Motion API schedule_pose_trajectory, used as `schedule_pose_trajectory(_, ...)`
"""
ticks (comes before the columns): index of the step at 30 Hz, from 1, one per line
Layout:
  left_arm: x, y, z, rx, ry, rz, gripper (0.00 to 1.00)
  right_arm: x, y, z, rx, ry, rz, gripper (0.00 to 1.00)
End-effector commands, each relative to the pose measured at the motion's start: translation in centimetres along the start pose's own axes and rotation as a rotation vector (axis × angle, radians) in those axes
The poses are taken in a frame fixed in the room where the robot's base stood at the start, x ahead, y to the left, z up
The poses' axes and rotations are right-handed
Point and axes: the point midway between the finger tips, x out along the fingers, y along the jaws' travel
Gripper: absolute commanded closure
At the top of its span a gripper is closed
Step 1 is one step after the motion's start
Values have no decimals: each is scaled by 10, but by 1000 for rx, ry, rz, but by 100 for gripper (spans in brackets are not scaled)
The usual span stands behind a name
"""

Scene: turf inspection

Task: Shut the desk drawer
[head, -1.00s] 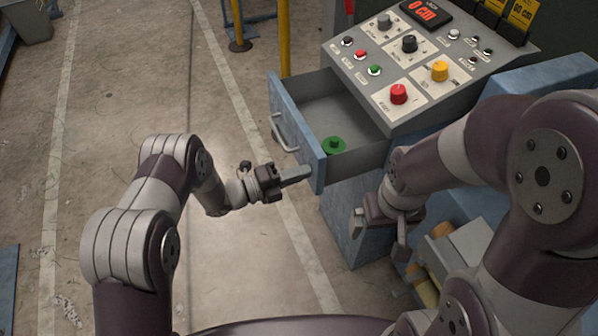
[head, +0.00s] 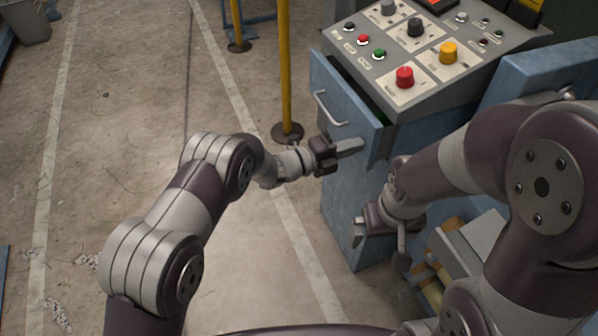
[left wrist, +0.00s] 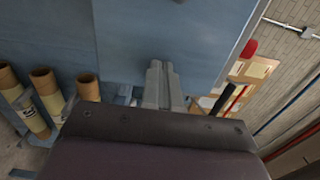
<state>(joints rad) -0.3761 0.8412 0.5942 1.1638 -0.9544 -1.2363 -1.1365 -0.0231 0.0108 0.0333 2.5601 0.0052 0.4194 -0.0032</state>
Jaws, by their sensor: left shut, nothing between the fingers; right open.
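The blue desk drawer (head: 357,118) is open by only a narrow gap at the console's left side. Its pale handle (head: 330,108) is on the front panel. A sliver of something green shows in the gap; the rest of the inside is hidden. My left gripper (head: 360,145) is shut and empty, its fingertips at the lower right part of the drawer front. In the left wrist view its fingers (left wrist: 163,84) point at the blue drawer front (left wrist: 190,35); contact cannot be told for sure. My right gripper (head: 381,240) is open and empty, low beside the blue desk body.
The console top (head: 430,60) carries red, yellow and dark knobs and small buttons. A yellow post (head: 285,70) stands on the floor behind the drawer. Cardboard tubes (left wrist: 45,85) lie in a rack low at the desk.

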Motion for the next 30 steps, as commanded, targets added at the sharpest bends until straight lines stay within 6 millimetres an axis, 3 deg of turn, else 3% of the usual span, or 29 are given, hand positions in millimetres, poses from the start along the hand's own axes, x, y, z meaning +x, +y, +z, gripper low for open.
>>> schedule_pose_trajectory(1,10,7,-1,2,3,-2,100,14,0,2,0,0,0,0)
schedule_pose_trajectory(3,23,7,-1,2,3,-2,100,22,0,2,0,0,0,0)
schedule_pose_trajectory(12,57,2,0,1,0,-1,100,40,0,5,0,0,0,0)
schedule_pose_trajectory(30,65,-3,0,2,1,-5,100,43,0,5,0,0,0,0)
